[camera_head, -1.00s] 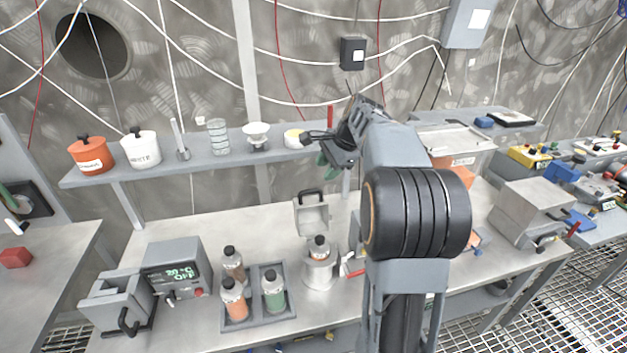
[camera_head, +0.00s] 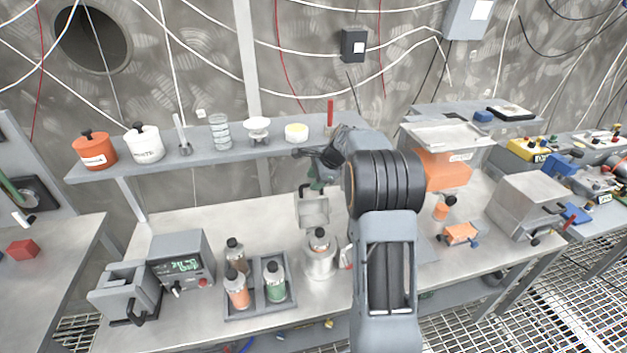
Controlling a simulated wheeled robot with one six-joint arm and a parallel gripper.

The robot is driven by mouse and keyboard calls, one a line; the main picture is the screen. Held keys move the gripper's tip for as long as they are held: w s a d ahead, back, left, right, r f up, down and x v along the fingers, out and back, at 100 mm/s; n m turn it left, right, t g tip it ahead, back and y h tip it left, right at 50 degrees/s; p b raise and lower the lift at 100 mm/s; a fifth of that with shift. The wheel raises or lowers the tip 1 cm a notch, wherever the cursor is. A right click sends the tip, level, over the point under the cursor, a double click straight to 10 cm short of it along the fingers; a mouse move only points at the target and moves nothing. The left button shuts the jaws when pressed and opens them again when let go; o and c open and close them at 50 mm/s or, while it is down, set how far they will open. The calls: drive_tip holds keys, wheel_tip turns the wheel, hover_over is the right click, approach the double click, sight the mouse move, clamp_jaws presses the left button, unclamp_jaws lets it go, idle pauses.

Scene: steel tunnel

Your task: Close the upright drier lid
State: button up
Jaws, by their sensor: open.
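The upright drier (camera_head: 319,262) is a silver metal can on the bench, with a dark-capped bottle (camera_head: 319,240) standing inside it. Its pale square lid (camera_head: 314,212) is open and stands up behind the can. The black handle (camera_head: 301,190) is at the lid's top edge. My gripper (camera_head: 315,178), with dark greenish fingers, is open, just above and to the right of the handle, and covers part of it. I cannot tell whether the fingers touch the handle. My arm reaches up from the bottom and hides the bench to the right of the can.
A rack (camera_head: 258,297) with several capped bottles stands left of the can. Left of it are a control box (camera_head: 181,262) and a grey box with a black handle (camera_head: 125,290). A shelf (camera_head: 215,155) with pots and glassware runs behind. An orange machine (camera_head: 443,170) stands to the right.

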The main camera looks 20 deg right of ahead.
drive_tip(key=shift+w+a+f, duration=0.2)
drive_tip(key=shift+a+f, duration=0.05)
drive_tip(key=shift+f, duration=0.3)
clamp_jaws()
